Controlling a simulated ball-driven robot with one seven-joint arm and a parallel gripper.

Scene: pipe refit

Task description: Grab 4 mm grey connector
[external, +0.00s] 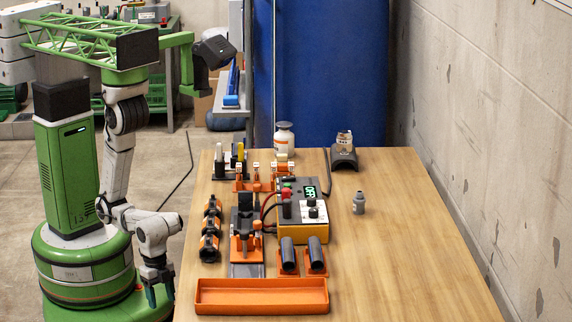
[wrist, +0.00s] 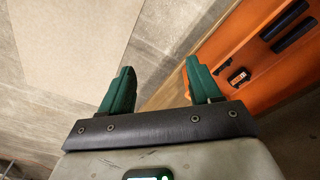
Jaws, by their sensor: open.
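My gripper (external: 157,292) hangs off the left side of the table near its front corner, away from the parts. In the wrist view its two green fingers (wrist: 158,75) are apart, with nothing between them. I cannot pick out the 4 mm grey connector for certain. Small pale pieces stand on an orange rack (external: 255,184) at the back left of the table, too small to tell their size. The wrist view shows an orange surface (wrist: 228,42) at the right, with dark tubes (wrist: 285,19) and small dark pieces (wrist: 238,76) on it.
The table (external: 420,240) is clear on its right half. An orange tray (external: 262,308) lies at its front. Dark tubes (external: 289,255) stand in orange holders behind it. A meter box (external: 314,210), a small grey bottle (external: 359,203) and a white bottle (external: 284,140) stand farther back.

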